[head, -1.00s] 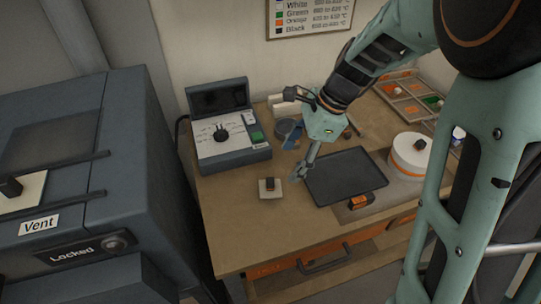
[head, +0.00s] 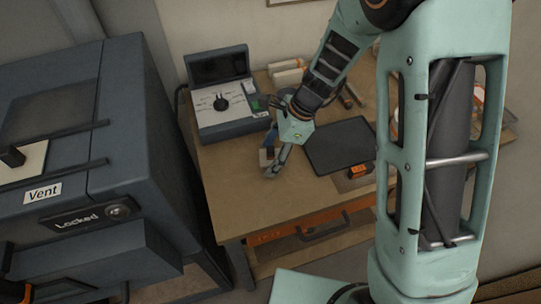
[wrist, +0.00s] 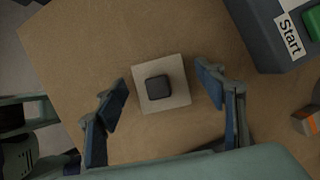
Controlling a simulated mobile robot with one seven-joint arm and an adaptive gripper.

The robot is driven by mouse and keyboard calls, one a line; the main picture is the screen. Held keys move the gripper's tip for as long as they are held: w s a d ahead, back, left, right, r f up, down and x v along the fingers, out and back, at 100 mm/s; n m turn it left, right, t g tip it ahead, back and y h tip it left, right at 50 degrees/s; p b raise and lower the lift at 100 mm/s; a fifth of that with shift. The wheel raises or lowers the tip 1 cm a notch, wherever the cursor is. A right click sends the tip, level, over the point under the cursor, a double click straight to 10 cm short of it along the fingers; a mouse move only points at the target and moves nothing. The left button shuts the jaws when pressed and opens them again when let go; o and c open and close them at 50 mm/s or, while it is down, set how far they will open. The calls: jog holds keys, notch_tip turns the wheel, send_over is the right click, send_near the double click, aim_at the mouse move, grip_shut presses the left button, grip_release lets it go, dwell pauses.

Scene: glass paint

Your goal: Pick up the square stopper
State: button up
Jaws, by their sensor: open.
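The square stopper, a pale square plate with a dark square knob (wrist: 159,87), lies flat on the brown table (wrist: 75,55) in the middle of the wrist view. In the head view my gripper (head: 272,172) hides most of it. My gripper (wrist: 161,79) is open over the stopper, one finger on the left and one on the right of it. Gaps show between both fingers and the plate, and nothing is held. The height of the fingertips above the table is hard to tell.
A control box (head: 228,100) with a "Start" label stands behind the stopper. A dark tray (head: 340,146) and a small orange-and-black item (head: 358,172) lie to the right. The dark "Vent" cabinet (head: 60,150) stands at left. The table's front left is clear.

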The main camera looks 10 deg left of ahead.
jog(key=c, duration=1.3)
jog(key=shift+r, duration=0.15)
jog(key=shift+r+p, duration=0.85)
jog(key=shift+p, duration=0.05)
jog(key=s+d+r+p, duration=0.3)
jog(key=s+r+p, duration=0.1)
jog(key=s+r, duration=0.9)
jog(key=shift+s+r+p, duration=0.3)
jog(key=shift+r+p, duration=0.05)
jog(key=shift+r, duration=0.3)
jog(key=shift+w, duration=0.1)
